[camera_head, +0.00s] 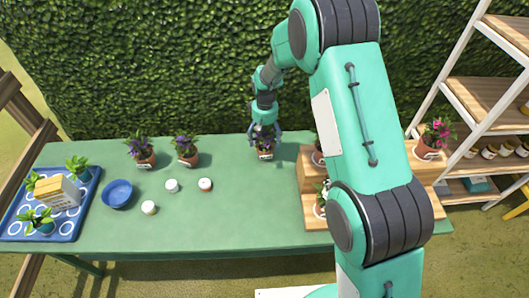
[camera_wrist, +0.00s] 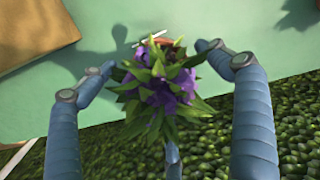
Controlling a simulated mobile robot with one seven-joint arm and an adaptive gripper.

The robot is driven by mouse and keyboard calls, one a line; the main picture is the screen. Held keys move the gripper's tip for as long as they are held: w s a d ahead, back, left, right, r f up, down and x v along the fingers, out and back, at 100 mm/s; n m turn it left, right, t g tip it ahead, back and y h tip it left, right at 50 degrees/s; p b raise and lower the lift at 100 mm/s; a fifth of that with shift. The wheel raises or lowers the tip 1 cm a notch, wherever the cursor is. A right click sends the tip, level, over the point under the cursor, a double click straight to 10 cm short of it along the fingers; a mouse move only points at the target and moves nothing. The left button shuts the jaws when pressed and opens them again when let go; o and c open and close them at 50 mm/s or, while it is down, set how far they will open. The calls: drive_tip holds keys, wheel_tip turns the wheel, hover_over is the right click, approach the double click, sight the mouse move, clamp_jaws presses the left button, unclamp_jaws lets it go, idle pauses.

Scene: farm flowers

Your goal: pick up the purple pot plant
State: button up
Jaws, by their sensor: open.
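A purple pot plant (camera_head: 264,142) stands on the green table, near its back edge and to the left of the wooden stepped stand. My gripper (camera_head: 265,128) is right above it, pointing down, with its fingers around the upper leaves. Gaps show on both sides. The pot is mostly hidden under the leaves; a bit of its rim shows. Two more purple pot plants stand further left, one at the far left (camera_head: 140,150) and one beside it (camera_head: 185,150).
A blue tray (camera_head: 70,228) with small plants and a box is at the table's left end, beside a blue bowl (camera_head: 117,194). Several small white jars (camera_head: 172,186) stand mid-table. The wooden stand (camera_head: 318,222) holds potted flowers. A hedge (camera_head: 150,70) rises behind the table.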

sight(264, 148)
drive_tip(key=shift+a+f+b, duration=0.1)
drive_tip(key=shift+f+b, duration=0.7)
drive_tip(key=shift+f, duration=1.8)
drive_tip(key=shift+c, duration=0.5)
drive_tip(key=shift+w, duration=0.1)
drive_tip(key=c, duration=1.5)
drive_tip(key=shift+r, duration=0.2)
drive_tip(key=shift+r+p, duration=0.3)
drive_tip(key=shift+r, duration=0.3)
wheel_tip(264, 148, up, 2)
drive_tip(key=shift+r+p, duration=0.1)
drive_tip(key=shift+p, duration=0.25)
drive_tip(key=s+d, duration=0.1)
drive_tip(key=s, duration=0.4)
drive_tip(key=s+d+r+p, duration=0.1)
drive_tip(key=s, duration=0.4)
drive_tip(key=s+d+p, duration=0.1)
drive_tip(key=s, duration=0.4)
drive_tip(key=shift+s+d+r, duration=0.15)
drive_tip(key=shift+s+d, duration=0.05)
drive_tip(key=shift+s, duration=0.15)
drive_tip(key=shift+c, duration=0.2)
